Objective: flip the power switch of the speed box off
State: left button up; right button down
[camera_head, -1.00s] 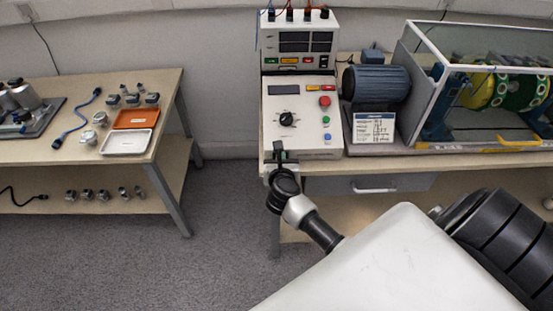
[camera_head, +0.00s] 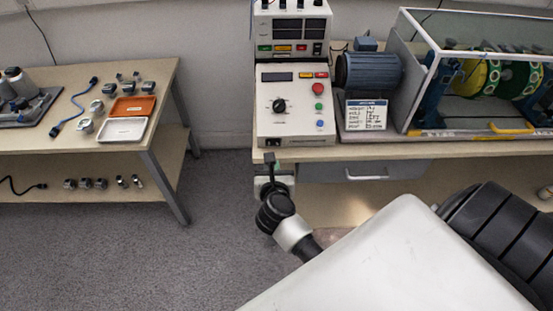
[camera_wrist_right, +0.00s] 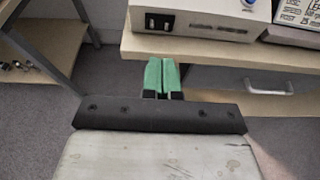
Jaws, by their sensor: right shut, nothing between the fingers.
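The speed box (camera_head: 297,115) is a white unit with a black knob, a small dark display, and red, green and blue buttons. It stands at the table's front edge. Its black power switch (camera_head: 272,142) is low on the left of the front face. In the right wrist view the switch (camera_wrist_right: 160,22) shows at the top, above the fingers; its position is too small to tell. My right gripper (camera_head: 269,158) is in front of and below the switch, apart from the box. Its green fingers (camera_wrist_right: 162,76) are shut and empty. My left gripper is not in view.
A meter unit (camera_head: 292,30) stands behind the speed box. A blue motor (camera_head: 367,72) and a glazed rotor rig (camera_head: 480,85) are to the right. The table's front edge (camera_wrist_right: 205,52) and a drawer handle (camera_wrist_right: 270,88) lie close to the gripper. A side table (camera_head: 155,110) is at left.

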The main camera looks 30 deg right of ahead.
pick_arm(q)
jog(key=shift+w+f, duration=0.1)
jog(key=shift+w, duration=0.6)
pick_arm(e)
jog(key=v, duration=0.3)
jog(key=shift+s+a+r, duration=0.1)
jog(key=shift+s+r, duration=0.1)
jog(key=shift+s, duration=0.15)
